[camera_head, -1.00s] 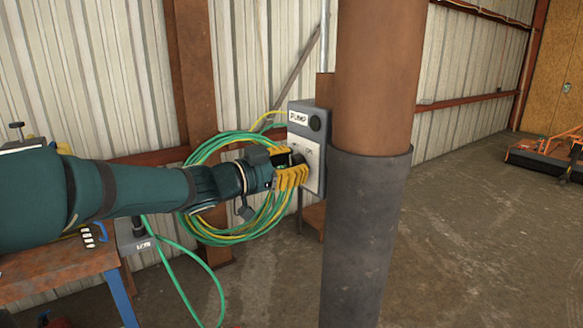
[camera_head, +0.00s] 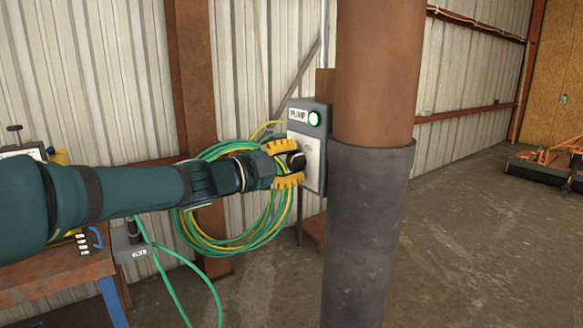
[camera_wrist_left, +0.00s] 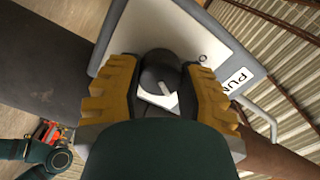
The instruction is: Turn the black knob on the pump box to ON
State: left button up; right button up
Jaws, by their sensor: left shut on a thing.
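The grey pump box (camera_head: 318,180), labelled PUMP, is fixed beside the brown column. A round lamp (camera_head: 314,118) near its top is lit green-white. The black knob (camera_head: 296,161) sticks out of the white plate below the label. My left gripper (camera_head: 292,165) has its yellow fingers shut on the knob from both sides. In the left wrist view the knob (camera_wrist_left: 158,72) sits between the two yellow fingers, with a pale mark on its face. The fingers and knob hide part of the plate's lettering. My right gripper is not in view.
The thick brown column (camera_head: 372,100) with a dark grey sleeve stands close to the box's right. Coiled green and yellow hose (camera_head: 235,240) hangs behind my left gripper. A rusty workbench (camera_head: 60,270) stands at the lower left.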

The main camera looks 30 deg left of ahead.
pick_arm(q)
jog(key=shift+m, duration=0.4)
jog(key=o, duration=1.2)
jog(key=shift+d, duration=0.1)
jog(key=v, duration=1.2)
